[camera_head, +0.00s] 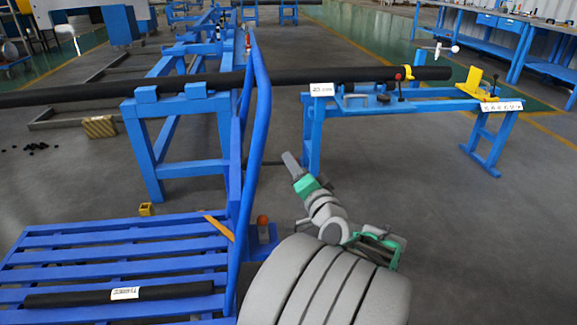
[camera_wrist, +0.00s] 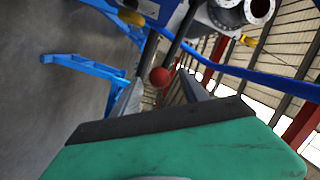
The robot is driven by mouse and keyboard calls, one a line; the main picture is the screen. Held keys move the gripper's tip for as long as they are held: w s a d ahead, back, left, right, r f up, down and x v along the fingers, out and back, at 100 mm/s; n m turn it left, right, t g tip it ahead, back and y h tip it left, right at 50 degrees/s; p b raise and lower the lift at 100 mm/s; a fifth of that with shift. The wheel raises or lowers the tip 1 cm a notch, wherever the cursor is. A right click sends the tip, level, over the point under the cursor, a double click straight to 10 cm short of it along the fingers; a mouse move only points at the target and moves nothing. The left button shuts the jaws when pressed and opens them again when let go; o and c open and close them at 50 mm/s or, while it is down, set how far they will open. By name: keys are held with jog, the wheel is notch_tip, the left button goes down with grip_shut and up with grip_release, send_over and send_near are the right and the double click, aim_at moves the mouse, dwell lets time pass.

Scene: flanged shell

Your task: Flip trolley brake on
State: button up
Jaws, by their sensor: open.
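The blue slatted trolley (camera_head: 120,250) stands at the lower left in the head view, with a tall blue handle frame (camera_head: 258,110) at its right side. An orange ball (camera_head: 262,220) shows on a blue bracket beside this frame. My gripper (camera_head: 289,159) is up and to the right of that ball, clear of the handle frame. In the wrist view, my open gripper (camera_wrist: 161,90) has a red ball knob (camera_wrist: 160,77) on a dark rod between its grey fingers. I cannot tell how far beyond the fingertips the knob lies, or whether it is the ball by the trolley.
A long black pipe (camera_head: 180,83) crosses on blue stands (camera_head: 168,150) behind the trolley. A short black pipe (camera_head: 180,290) lies on the slats. A blue bench (camera_head: 430,105) with clamps stands behind my arm. Grey floor at the right (camera_head: 480,230) is clear.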

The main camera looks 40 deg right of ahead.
jog(key=x, duration=0.5)
jog(key=shift+w+d+b, duration=0.15)
jog(key=shift+w+b, duration=0.25)
grip_shut()
jog(key=shift+f, duration=0.1)
dwell(0.8)
